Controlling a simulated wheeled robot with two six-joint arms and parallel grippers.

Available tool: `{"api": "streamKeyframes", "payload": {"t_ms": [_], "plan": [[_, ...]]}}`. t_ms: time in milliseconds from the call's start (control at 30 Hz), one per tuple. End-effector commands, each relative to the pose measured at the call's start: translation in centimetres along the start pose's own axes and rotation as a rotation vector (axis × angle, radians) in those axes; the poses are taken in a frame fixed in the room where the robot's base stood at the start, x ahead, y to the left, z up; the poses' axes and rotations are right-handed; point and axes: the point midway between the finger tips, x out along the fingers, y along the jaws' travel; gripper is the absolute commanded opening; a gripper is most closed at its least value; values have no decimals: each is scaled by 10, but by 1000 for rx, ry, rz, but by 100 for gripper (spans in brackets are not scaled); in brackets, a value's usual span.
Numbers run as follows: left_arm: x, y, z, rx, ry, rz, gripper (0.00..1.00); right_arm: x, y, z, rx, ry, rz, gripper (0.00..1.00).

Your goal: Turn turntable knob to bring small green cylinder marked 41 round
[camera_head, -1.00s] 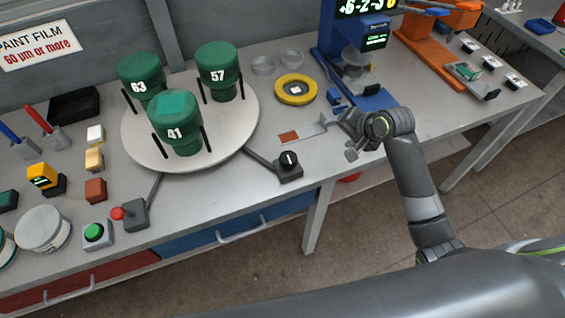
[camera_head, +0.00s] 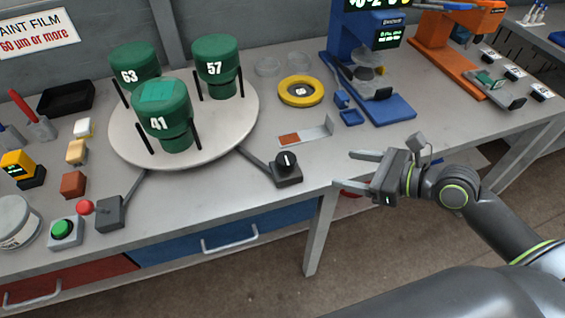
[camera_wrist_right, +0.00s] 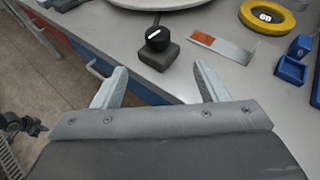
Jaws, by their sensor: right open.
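A black turntable knob with a white mark (camera_head: 286,163) sits on a grey box near the table's front edge, joined by a bar to the round white turntable (camera_head: 230,136). The green cylinder marked 41 (camera_head: 161,115) stands at the front of the turntable between black posts. Cylinders marked 63 (camera_head: 133,66) and 57 (camera_head: 215,68) stand behind it. My right gripper (camera_head: 342,169) is open and empty, to the right of the knob and apart from it. In the right wrist view the knob (camera_wrist_right: 157,39) lies ahead between the fingertips.
A red-tipped lever (camera_head: 86,207) and a green button (camera_head: 62,229) stand at the front left. A yellow ring (camera_head: 301,91), a metal plate with an orange patch (camera_head: 300,136) and a blue instrument (camera_head: 383,106) lie beyond the knob. The table front near my gripper is clear.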

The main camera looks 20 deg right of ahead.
Motion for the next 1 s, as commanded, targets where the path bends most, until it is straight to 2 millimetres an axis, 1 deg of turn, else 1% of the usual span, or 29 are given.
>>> {"api": "streamKeyframes", "payload": {"t_ms": [133, 267, 667, 1000], "plan": [[2, 0, 0, 0, 0, 0, 0, 1, 3, 0, 40, -9, 7, 67], [4, 0, 0, 0, 1, 0, 0, 10, 3, 0, 39, -12, 6, 67], [12, 1, 1, 0, 1, 0, 0, 54, 3, 1, 38, -11, 6, 67], [18, 2, 1, 0, 2, 0, 0, 99, 3, 1, 38, -10, 6, 67]]}}
